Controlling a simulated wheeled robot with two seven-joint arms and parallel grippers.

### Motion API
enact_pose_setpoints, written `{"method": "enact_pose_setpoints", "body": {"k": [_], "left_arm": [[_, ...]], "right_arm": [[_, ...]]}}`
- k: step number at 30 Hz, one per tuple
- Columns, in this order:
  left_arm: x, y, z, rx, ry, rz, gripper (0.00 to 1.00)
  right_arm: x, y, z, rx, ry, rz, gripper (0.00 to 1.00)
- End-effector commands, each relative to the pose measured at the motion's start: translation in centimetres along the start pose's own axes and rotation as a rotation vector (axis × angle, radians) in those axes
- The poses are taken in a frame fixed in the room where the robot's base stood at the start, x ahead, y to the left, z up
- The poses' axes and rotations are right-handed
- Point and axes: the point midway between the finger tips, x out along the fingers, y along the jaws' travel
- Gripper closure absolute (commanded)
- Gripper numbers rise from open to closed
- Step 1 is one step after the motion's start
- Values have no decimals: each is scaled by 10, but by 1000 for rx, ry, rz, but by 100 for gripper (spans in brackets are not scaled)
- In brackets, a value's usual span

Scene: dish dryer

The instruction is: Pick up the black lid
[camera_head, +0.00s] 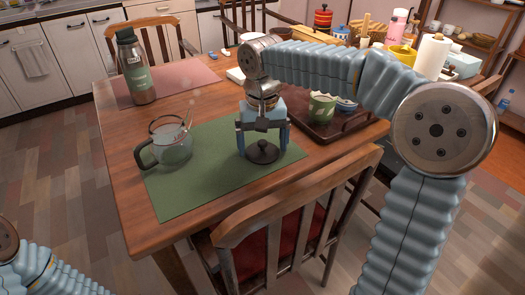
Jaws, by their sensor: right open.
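The black lid (262,152) lies on the green placemat (190,200), a dark round disc with a small knob on top. My right gripper (263,145) points down directly over the lid. Its two fingers are apart, one to each side of the lid's knob, with the tips close to the mat. I cannot tell whether the fingers touch the lid. The glass pot (172,148) with a black handle stands on the same mat to the left, its top uncovered. My left gripper is out of view; only part of my left arm shows at the bottom left.
A brown tray (325,132) with a green cup (322,108) stands just right of the gripper. A bottle (136,70) stands on the pink placemat (185,82) at the back left. A wooden chair (300,195) stands against the table's near side.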

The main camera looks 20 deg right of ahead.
Motion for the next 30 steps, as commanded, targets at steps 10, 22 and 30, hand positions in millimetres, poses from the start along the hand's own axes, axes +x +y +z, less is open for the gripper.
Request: {"method": "enact_pose_setpoints", "body": {"k": [10, 22, 30], "left_arm": [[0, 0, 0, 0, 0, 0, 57], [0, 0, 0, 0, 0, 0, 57], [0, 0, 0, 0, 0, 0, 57]], "right_arm": [[0, 0, 0, 0, 0, 0, 52], [2, 0, 0, 0, -5, 2, 71], [-2, 0, 0, 0, -7, 2, 76]]}}
